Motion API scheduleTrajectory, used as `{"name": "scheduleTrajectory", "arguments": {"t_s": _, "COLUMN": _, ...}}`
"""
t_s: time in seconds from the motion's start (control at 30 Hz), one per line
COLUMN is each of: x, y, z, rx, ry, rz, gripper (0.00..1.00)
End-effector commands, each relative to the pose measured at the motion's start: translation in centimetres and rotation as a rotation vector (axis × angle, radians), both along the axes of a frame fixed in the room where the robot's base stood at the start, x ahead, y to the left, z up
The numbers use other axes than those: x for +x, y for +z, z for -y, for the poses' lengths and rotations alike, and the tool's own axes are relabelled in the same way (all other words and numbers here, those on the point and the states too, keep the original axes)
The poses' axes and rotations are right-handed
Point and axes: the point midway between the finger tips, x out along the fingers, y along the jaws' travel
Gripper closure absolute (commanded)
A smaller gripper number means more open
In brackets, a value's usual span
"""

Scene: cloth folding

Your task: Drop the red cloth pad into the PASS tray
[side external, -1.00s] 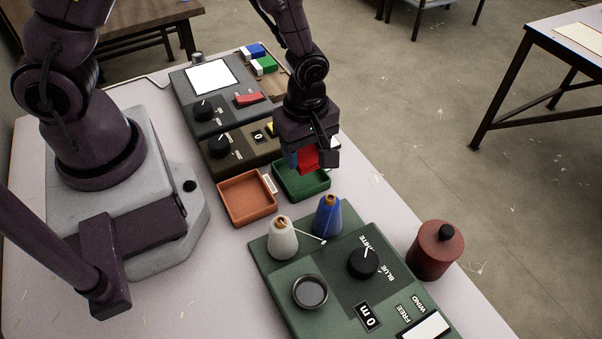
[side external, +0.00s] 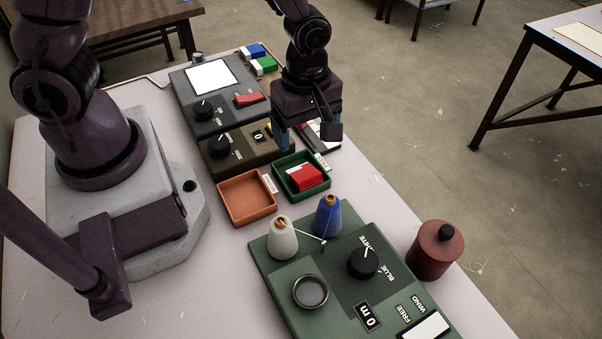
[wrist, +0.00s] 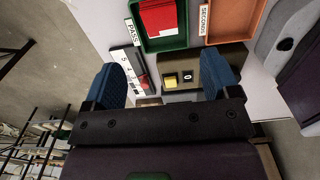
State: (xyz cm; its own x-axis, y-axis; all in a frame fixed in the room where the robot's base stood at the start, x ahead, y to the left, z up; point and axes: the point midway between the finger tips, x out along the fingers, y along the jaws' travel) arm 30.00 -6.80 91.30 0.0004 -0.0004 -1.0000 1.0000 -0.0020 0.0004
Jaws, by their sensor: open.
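The red cloth pad (side external: 304,177) lies inside the green tray (side external: 282,186), and a white patch shows at its left end in the side view. In the wrist view the pad (wrist: 160,16) rests in the green tray (wrist: 166,45), whose label reads PASS. My gripper (side external: 306,141) is above and behind the tray, apart from the pad. In the wrist view its two blue fingers (wrist: 164,84) are wide apart with nothing between them.
The orange tray (side external: 247,211), labelled SECONDS in the wrist view, stands left of the green one. White and blue cones (side external: 327,217) stand in front on a green panel (side external: 290,305). Boxes with knobs (side external: 215,115) stand behind. A dark red canister (side external: 435,252) is at right.

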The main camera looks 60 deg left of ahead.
Motion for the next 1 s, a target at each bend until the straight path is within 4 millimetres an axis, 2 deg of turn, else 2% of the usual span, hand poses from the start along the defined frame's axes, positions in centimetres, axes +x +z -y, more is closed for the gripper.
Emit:
{"name": "scheduleTrajectory", "arguments": {"t_s": 0.03, "x": 0.1, "y": 1.4, "z": 0.0, "rx": -0.002, "ry": -0.001, "rz": 0.009, "gripper": 0.18}}
{"name": "scheduleTrajectory", "arguments": {"t_s": 0.2, "x": 0.1, "y": 4.9, "z": 0.0, "rx": -0.002, "ry": -0.001, "rz": 0.007, "gripper": 0.18}}
{"name": "scheduleTrajectory", "arguments": {"t_s": 0.4, "x": 0.1, "y": 7.3, "z": 0.0, "rx": -0.001, "ry": 0.000, "rz": 0.003, "gripper": 0.18}}
{"name": "scheduleTrajectory", "arguments": {"t_s": 0.8, "x": 0.0, "y": 7.9, "z": 0.0, "rx": 0.001, "ry": -0.020, "rz": -0.001, "gripper": 0.18}}
{"name": "scheduleTrajectory", "arguments": {"t_s": 0.87, "x": 0.0, "y": 7.9, "z": 0.0, "rx": 0.001, "ry": -0.070, "rz": -0.003, "gripper": 0.18}}
{"name": "scheduleTrajectory", "arguments": {"t_s": 1.0, "x": -0.9, "y": 7.6, "z": -0.2, "rx": 0.003, "ry": -0.339, "rz": -0.036, "gripper": 0.18}}
